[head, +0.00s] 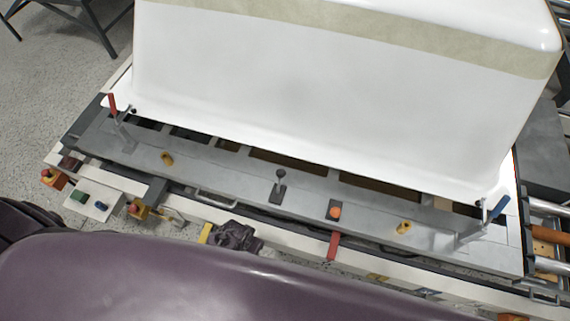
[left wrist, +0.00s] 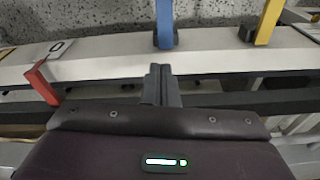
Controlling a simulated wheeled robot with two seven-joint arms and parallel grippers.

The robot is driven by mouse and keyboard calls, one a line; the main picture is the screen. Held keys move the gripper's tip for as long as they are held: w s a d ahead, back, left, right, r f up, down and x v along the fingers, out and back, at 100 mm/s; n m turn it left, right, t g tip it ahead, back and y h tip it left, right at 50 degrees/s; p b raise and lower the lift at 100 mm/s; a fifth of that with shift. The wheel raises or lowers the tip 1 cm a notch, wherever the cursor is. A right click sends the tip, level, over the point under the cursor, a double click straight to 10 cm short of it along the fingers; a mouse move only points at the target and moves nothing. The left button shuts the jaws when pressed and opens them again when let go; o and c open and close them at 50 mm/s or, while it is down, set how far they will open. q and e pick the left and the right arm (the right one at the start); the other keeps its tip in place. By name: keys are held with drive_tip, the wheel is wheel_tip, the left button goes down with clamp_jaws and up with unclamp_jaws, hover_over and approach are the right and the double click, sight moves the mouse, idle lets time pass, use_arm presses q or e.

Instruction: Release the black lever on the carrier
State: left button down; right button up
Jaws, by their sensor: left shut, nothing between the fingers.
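The black lever (head: 281,178) stands upright with a round knob on a dark base plate. It is near the middle of the grey carrier frame (head: 225,178), in front of the white tub shell (head: 330,95). My left gripper (left wrist: 161,84) shows in the left wrist view with its two grey fingers together and nothing between them. The fingers point toward a pale beam. The black lever cannot be made out in that view, so the distance to it is unclear. My right gripper is in neither view.
An orange button (head: 335,212) and red handle (head: 334,246) sit right of the lever. A red clamp handle (head: 112,103) and blue one (head: 499,208) stand at the shell's corners. The wrist view shows a red part (left wrist: 42,82), blue post (left wrist: 165,25) and yellow post (left wrist: 268,22).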

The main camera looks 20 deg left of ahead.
use_arm(q)
drive_tip(key=w+r, duration=0.5)
drive_tip(key=r, duration=0.2)
wheel_tip(320, 180, up, 18)
drive_tip(key=b, duration=0.2)
hover_over(280, 179)
drive_tip(key=w, duration=0.3)
drive_tip(key=shift+a+r+g+h, duration=0.1)
drive_tip(key=shift+r+g+h, duration=0.05)
drive_tip(key=shift+g+h, duration=0.2)
wheel_tip(280, 179, down, 10)
drive_tip(key=shift+w+d, duration=0.35)
drive_tip(key=shift+w, duration=0.1)
drive_tip(key=shift+r+p, duration=0.1)
drive_tip(key=shift+p, duration=0.2)
